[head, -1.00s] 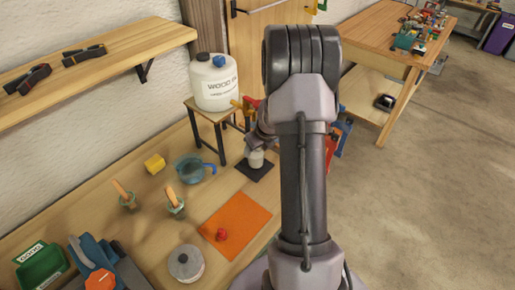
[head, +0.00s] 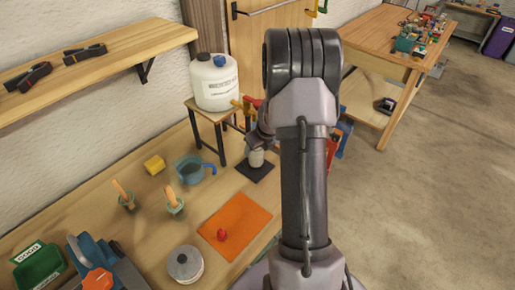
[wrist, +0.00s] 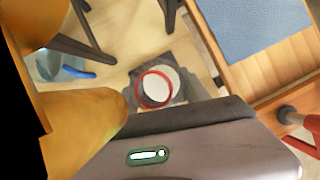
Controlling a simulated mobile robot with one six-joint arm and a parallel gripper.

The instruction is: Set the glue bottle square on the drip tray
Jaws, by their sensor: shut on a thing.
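The glue bottle (head: 257,158) is a small pale bottle, upright over the dark square drip tray (head: 260,174) in the head view. In the wrist view I see the bottle (wrist: 158,86) from above as a white round with a red ring, with the tray (wrist: 137,75) around it. I cannot tell whether its base touches the tray or is square to it. My gripper (head: 257,143) is at the bottle's upper part, shut on it.
A blue-handled jug (head: 190,169), an orange mat (head: 236,222) with a red piece (head: 221,234), and brush pots lie nearer.

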